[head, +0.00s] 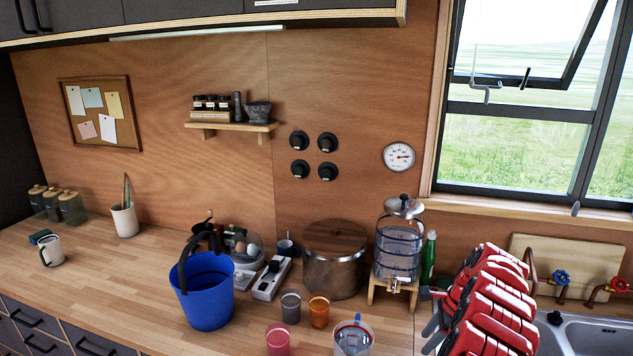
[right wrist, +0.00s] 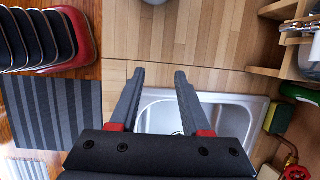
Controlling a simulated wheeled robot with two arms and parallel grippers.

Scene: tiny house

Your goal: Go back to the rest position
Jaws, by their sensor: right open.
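My right gripper (head: 430,318) shows at the lower right of the head view, at the end of the red and grey arm, over the counter's front right part beside the sink (head: 590,335). In the right wrist view the gripper (right wrist: 157,80) has its two grey fingers spread apart with nothing between them. My left gripper does not show in the head view.
A measuring jug (head: 352,338), a pink cup (head: 279,340) and an orange cup (head: 319,311) stand left of the gripper. The counter's left middle is clear.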

